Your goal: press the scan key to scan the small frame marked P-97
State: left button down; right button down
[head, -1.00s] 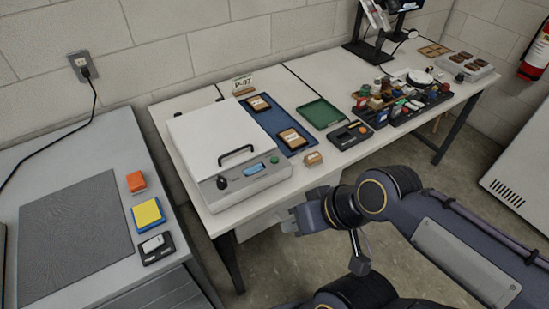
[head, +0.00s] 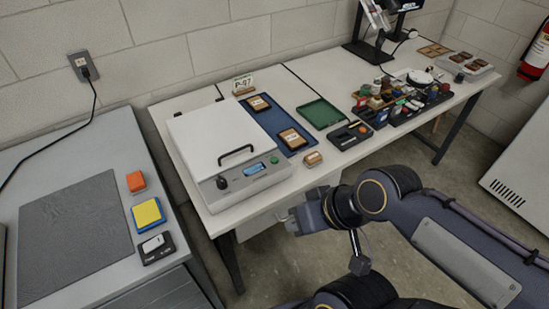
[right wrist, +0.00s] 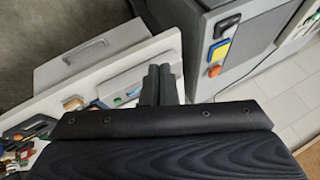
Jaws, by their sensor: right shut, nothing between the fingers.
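The white scanner (head: 212,135) has its lid down, with a black handle (head: 236,153) on top. Its front panel carries a black knob (head: 222,183), a blue display (head: 254,169) and a small green key (head: 274,160). Whether anything lies under the lid is hidden. A card marked P-97 (head: 243,82) stands behind a blue mat (head: 270,121). Two small brown frames (head: 259,103) (head: 292,138) lie on the mat. My right gripper (head: 286,222) is shut and empty, in front of the table edge and apart from the scanner. Its closed fingers show in the right wrist view (right wrist: 160,85). My left gripper is out of view.
A green tray (head: 320,114), a black tray (head: 350,135) and a crowded organizer (head: 400,103) stand to the right. A grey bench with a dark mat (head: 75,235) and an orange block (head: 136,181) is at left.

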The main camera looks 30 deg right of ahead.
dwell(0.7)
jog(key=w+r+m+t+p, duration=0.1)
jog(key=w+r+m, duration=0.15)
jog(key=w, duration=0.25)
jog(key=w+r+m+p, duration=0.1)
jog(key=w+m, duration=0.3)
jog(key=m+t+h+p, duration=0.2)
jog(key=m, duration=1.4)
send_over(277, 161)
notch_tip(277, 161, down, 6)
jog(key=shift+f, duration=0.25)
notch_tip(277, 161, down, 9)
jog(key=b, duration=0.8)
jog(key=shift+r, duration=0.1)
jog(key=shift+f+b, duration=0.4)
jog(key=shift+b, duration=0.15)
